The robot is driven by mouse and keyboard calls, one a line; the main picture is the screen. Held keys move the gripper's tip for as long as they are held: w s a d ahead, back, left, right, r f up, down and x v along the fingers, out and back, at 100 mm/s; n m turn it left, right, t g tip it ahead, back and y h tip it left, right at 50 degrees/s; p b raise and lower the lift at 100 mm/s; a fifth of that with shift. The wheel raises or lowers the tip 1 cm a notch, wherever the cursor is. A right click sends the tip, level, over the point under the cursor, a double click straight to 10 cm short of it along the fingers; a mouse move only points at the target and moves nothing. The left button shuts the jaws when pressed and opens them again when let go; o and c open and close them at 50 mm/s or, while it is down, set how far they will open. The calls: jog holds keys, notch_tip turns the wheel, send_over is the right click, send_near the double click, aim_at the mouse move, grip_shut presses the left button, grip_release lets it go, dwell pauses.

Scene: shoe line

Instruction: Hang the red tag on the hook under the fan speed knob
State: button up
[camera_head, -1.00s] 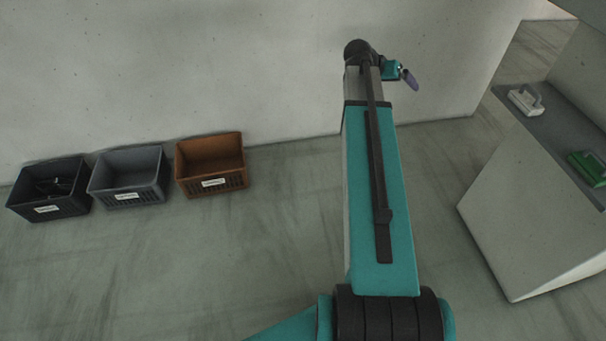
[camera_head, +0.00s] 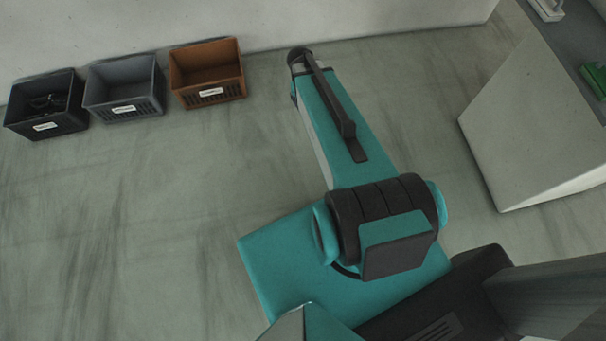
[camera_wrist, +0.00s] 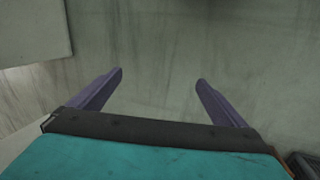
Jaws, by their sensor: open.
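My gripper (camera_wrist: 160,82) shows in the wrist view with its two purple fingers spread apart and nothing between them. It faces bare grey floor. In the head view my teal arm reaches toward the wall and the gripper itself is hidden. The red tag, the hook and the fan speed knob are not seen in either view now.
A black crate (camera_head: 45,125), a grey crate (camera_head: 124,107) and a brown crate (camera_head: 208,92) stand by the wall at left. At right is a pale bench (camera_head: 535,130) with a white item (camera_head: 547,8) and a green item (camera_head: 594,78). Floor between is clear.

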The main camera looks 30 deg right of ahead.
jog(key=s+a+f+n+g+y, duration=0.1)
jog(key=s+a+f+n+g, duration=0.1)
jog(key=s+a+f, duration=0.4)
jog(key=s+a+f+n+g+y, duration=0.1)
jog(key=s+a+f+g+y, duration=0.1)
jog(key=s+a+f, duration=0.5)
jog(key=s+a, duration=0.5)
jog(key=s, duration=0.6)
jog(key=shift+a+f+n+g, duration=0.2)
jog(key=shift+a+n+g, duration=0.1)
jog(key=shift+a+n, duration=0.1)
jog(key=shift+o, duration=0.5)
jog(key=shift+w, duration=0.1)
